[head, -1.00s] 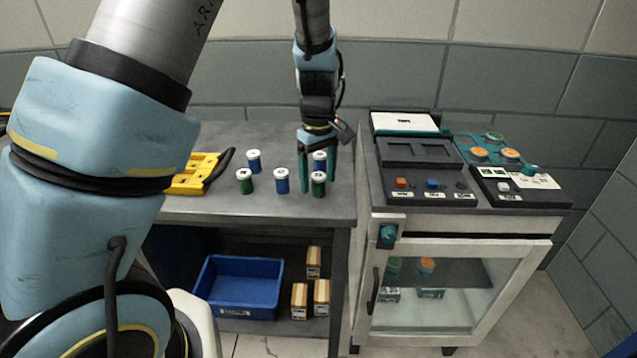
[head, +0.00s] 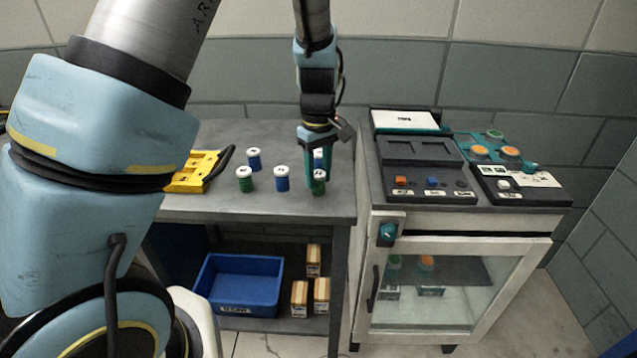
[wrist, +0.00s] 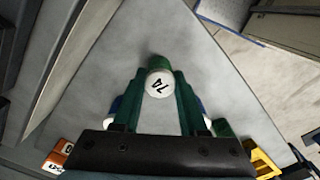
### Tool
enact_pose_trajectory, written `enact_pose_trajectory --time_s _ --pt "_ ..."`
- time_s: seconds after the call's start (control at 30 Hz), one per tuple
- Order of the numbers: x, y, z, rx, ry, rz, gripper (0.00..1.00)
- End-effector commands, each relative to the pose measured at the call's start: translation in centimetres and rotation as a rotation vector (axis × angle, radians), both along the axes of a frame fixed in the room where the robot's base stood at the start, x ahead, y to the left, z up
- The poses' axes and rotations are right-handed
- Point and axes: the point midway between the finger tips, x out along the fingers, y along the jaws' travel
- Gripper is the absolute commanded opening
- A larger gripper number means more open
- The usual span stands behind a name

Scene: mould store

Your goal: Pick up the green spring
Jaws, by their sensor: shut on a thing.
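The green spring (head: 319,187) is a short green cylinder with a white top, at the front right of the grey table in the head view. My gripper (head: 317,176) is above it, its teal fingers shut on it. In the wrist view the spring's white numbered top (wrist: 159,84) shows between the fingers, with a strip of green side beyond it. It stands upright, seemingly still on the tabletop. A blue cylinder (head: 319,158) stands close behind it, partly hidden by the fingers.
Another green cylinder (head: 245,181) and two blue ones (head: 282,180) (head: 254,160) stand to the left. A yellow holder (head: 196,172) is further left. A control panel on a cabinet (head: 428,180) stands to the right. A blue bin (head: 238,284) is on the shelf below.

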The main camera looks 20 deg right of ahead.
Motion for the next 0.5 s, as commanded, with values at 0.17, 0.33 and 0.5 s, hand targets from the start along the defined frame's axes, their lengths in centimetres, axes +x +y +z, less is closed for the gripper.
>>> enact_pose_trajectory --time_s 0.17,0.33,0.5 --pt "0.0 0.0 0.0 0.0 0.0 0.0 0.0" --pt "0.1 -0.1 1.1 -0.003 -0.003 -0.002 0.0" --pt "0.1 -0.2 4.3 -0.005 -0.004 -0.003 0.0"
